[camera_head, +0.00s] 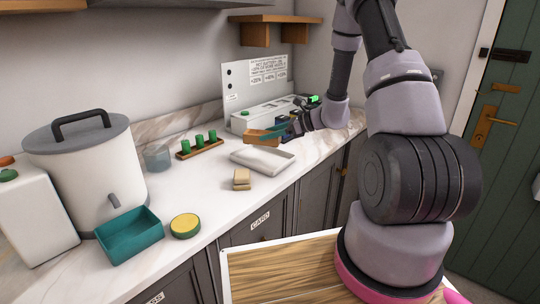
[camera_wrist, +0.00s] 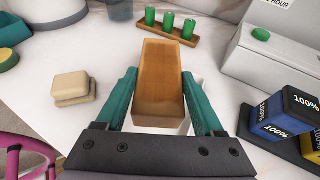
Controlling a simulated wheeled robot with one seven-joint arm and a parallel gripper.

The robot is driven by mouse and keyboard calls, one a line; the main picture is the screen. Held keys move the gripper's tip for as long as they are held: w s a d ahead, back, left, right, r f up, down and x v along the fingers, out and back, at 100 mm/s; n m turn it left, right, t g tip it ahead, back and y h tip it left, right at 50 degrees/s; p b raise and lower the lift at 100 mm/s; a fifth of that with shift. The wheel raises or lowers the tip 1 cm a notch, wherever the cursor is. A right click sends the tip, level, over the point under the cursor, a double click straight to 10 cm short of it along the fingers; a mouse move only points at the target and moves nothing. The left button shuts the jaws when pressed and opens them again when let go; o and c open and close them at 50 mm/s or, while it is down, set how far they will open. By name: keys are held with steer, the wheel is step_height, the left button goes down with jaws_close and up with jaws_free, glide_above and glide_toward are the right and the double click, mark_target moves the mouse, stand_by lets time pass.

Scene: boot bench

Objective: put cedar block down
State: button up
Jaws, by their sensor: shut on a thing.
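The cedar block (camera_wrist: 161,82) is a long orange-brown wooden piece held between the teal fingers of my gripper (camera_wrist: 160,74). In the head view the block (camera_head: 258,136) shows beside my gripper (camera_head: 281,131), over the back part of the counter near the white tray (camera_head: 263,165). The jaws are shut on its two sides. In the wrist view the block hides most of what is right below it, so I cannot tell the gap to the surface there.
Tan stacked pieces (camera_head: 242,179) lie in front of the white tray. A wooden rack with green pegs (camera_head: 200,145) stands to its left. A white box (camera_wrist: 275,45) and blue and yellow blocks (camera_wrist: 283,113) are at the right. Bare marble counter (camera_head: 210,190) lies at the front.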

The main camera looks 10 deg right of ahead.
steer(key=shift+f, duration=3.25)
steer(key=o, duration=1.6)
steer(key=shift+f, duration=0.15)
